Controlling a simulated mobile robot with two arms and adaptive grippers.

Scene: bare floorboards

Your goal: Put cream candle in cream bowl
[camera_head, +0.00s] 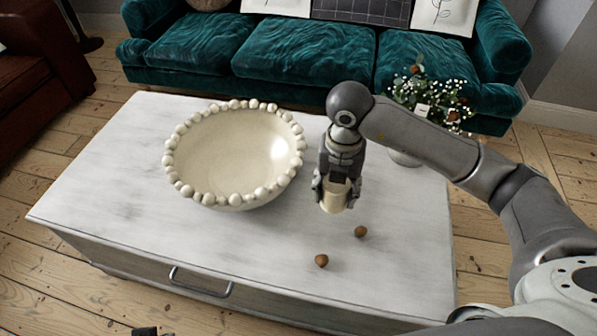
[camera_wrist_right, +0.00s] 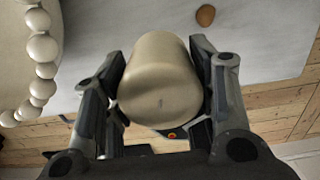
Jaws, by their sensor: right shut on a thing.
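The cream candle (camera_head: 333,201) is a smooth pale cylinder. My right gripper (camera_head: 334,188) is shut around its sides, pointing down over the table to the right of the bowl. In the right wrist view the candle (camera_wrist_right: 160,82) sits between both fingers. Its clearance above the tabletop is hard to judge. The cream bowl (camera_head: 233,150) is wide, with a rim of round beads, and stands upright on the table. Its inside looks empty. Its beaded rim (camera_wrist_right: 41,48) shows at the left of the wrist view. A small dark part at the bottom edge may be my left gripper (camera_head: 145,331).
The white table (camera_head: 110,190) has a drawer handle in front. Two small brown nuts (camera_head: 321,260) (camera_head: 360,232) lie near its front right. A vase of flowers (camera_head: 405,158) stands behind my right arm. A teal sofa (camera_head: 300,55) is behind. The table's left side is clear.

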